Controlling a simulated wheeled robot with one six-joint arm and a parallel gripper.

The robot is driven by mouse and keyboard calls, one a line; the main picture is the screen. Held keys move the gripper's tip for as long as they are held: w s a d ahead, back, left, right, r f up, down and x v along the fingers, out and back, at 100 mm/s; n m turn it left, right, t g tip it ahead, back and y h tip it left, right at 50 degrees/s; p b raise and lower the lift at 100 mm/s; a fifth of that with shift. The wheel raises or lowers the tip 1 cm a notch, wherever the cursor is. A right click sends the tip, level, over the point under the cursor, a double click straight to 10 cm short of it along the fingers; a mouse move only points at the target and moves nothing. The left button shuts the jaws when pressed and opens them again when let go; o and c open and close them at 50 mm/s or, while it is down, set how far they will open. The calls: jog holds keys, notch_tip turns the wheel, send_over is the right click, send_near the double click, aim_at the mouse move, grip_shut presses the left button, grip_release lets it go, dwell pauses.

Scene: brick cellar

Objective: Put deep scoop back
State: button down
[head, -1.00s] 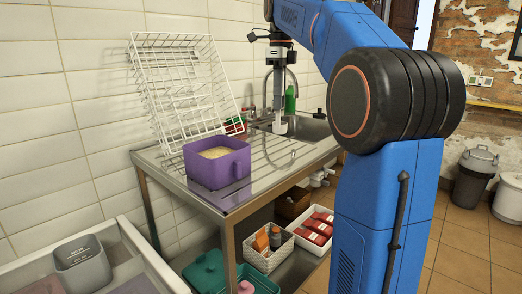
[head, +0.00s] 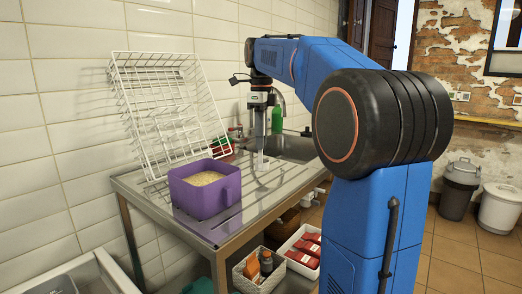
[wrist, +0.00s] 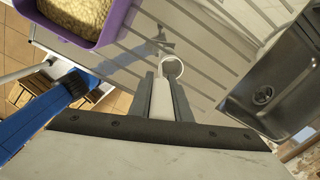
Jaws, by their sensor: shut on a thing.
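My gripper (head: 261,147) points down above the drainboard, to the right of the purple tub (head: 204,192) and in front of the sink. In the wrist view my gripper (wrist: 163,100) is shut on a pale, whitish piece (wrist: 162,107), seemingly the deep scoop, with a pale ring just beyond the fingertips. The scoop's full shape is hard to make out, and I cannot tell whether it touches the drainboard. The purple tub is open, holds pale grain, and stands upright on the metal drainboard; it also shows in the wrist view (wrist: 104,38).
A white wire rack (head: 165,115) leans on the tiled wall behind the tub. A green bottle (head: 277,118) stands by the sink (head: 295,148). A basket (head: 258,273) and a white tray (head: 300,250) are on the lower shelf. Grooved drainboard lies free around my gripper.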

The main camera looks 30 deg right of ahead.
aim_at(261, 163)
jog(key=shift+f, duration=1.85)
jog(key=c, duration=1.6)
grip_release()
jog(key=shift+c, duration=0.2)
notch_tip(261, 163, up, 12)
jog(key=shift+r, duration=0.15)
jog(key=shift+s+d, duration=0.1)
